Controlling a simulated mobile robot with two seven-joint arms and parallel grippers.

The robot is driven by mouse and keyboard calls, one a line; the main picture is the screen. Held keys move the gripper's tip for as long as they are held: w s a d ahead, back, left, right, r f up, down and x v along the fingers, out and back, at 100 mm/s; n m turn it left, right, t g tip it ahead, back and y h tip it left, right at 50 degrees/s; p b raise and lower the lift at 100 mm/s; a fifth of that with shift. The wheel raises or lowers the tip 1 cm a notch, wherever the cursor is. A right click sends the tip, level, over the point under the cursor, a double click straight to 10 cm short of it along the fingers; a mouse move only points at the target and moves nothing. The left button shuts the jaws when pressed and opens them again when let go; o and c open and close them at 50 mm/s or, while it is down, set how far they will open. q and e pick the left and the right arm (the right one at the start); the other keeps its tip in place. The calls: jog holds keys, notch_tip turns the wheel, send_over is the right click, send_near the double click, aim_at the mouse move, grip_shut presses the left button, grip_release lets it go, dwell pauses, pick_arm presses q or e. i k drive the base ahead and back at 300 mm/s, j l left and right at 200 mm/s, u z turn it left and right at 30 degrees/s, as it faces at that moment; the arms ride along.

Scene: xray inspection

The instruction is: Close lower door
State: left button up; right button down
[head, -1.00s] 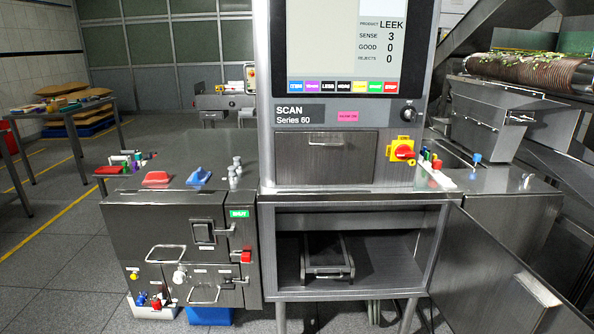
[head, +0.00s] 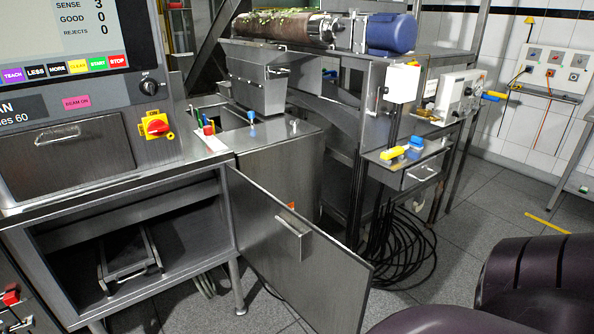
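The lower door (head: 262,250) is a grey metal panel, swung wide open on the right side of the scanner's lower compartment (head: 190,243). Its handle (head: 294,226) is a pale bar on the face turned toward me. The compartment shows its dark inside, with a small metal frame (head: 130,262) standing on its floor. The closed upper drawer (head: 68,150) is above it. Neither gripper is in view; only a dark rounded part of my own arm (head: 535,285) shows at the lower right.
A side cabinet (head: 275,160) stands behind the door. Black cables (head: 400,255) lie coiled on the floor under a small shelf (head: 405,165) with brushes. A conveyor with a blue motor (head: 392,34) is at the back. The floor at right (head: 500,190) is mostly clear.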

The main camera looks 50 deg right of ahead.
aim_at(328, 285)
jog(key=k+l, duration=0.1)
jog(key=l, duration=0.3)
jog(key=k+l, duration=0.15)
jog(key=l, duration=0.2)
jog(key=k+l, duration=0.1)
jog(key=l, duration=0.3)
jog(key=k+l, duration=0.1)
jog(key=l, duration=0.3)
jog(key=k+l, duration=0.1)
jog(key=l, duration=0.25)
jog(key=k+l, duration=0.15)
jog(key=l, duration=0.25)
jog(key=k+l, duration=0.1)
jog(key=l, duration=0.25)
